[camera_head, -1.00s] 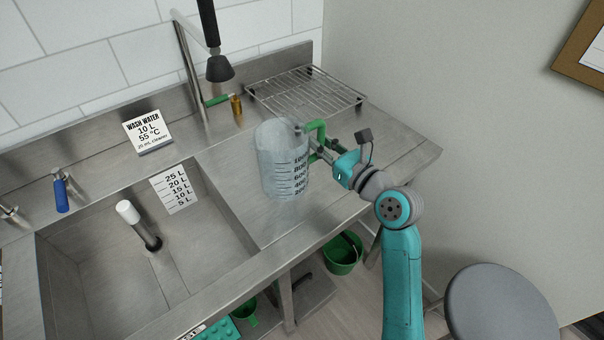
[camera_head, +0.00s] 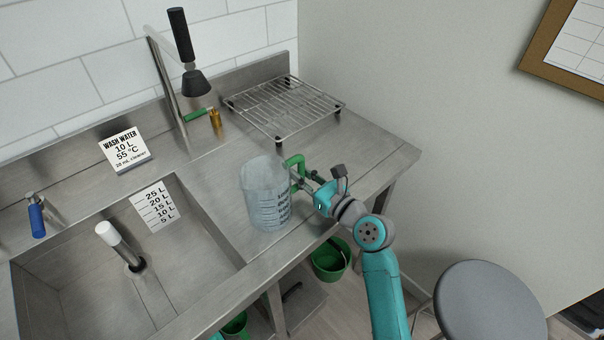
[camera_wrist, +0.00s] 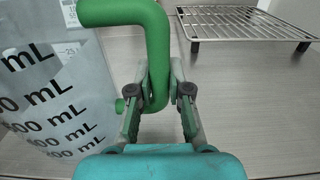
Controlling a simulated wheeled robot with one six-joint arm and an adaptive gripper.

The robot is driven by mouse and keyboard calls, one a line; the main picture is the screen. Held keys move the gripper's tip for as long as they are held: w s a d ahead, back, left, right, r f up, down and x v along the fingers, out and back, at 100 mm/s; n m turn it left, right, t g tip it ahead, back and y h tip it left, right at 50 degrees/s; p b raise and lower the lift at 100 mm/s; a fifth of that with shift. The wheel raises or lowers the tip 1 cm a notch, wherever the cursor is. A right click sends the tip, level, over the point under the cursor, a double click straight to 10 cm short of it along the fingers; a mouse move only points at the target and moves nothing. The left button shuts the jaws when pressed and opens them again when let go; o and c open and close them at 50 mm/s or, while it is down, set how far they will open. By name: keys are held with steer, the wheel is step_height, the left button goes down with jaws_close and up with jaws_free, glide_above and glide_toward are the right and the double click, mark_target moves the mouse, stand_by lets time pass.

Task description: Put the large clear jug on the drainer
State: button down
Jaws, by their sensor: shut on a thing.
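The large clear jug (camera_head: 266,196) has black mL marks and a green handle (camera_head: 294,166). It is upright at the right of the sink, over the steel counter; I cannot tell whether its base touches the counter. My gripper (camera_head: 304,180) is at the jug's right side, shut on the green handle. In the wrist view the fingers (camera_wrist: 160,98) are on both sides of the handle (camera_wrist: 157,50), and the jug (camera_wrist: 50,100) fills the left. The drainer (camera_head: 285,108) is an empty wire rack on short legs at the back of the counter. It also shows in the wrist view (camera_wrist: 245,24).
A brass fitting with a green lever (camera_head: 214,118) and a black-headed spray tap (camera_head: 190,80) stand left of the drainer. The sink (camera_head: 75,280) is at left with a white-topped pipe (camera_head: 118,243). Bare counter lies between jug and drainer. A grey stool (camera_head: 490,300) stands at right.

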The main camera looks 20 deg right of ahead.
steer(key=c, duration=1.1)
jaws_free()
steer(key=shift+r, duration=0.15)
steer(key=v, duration=1.2)
steer(key=shift+s, duration=0.1)
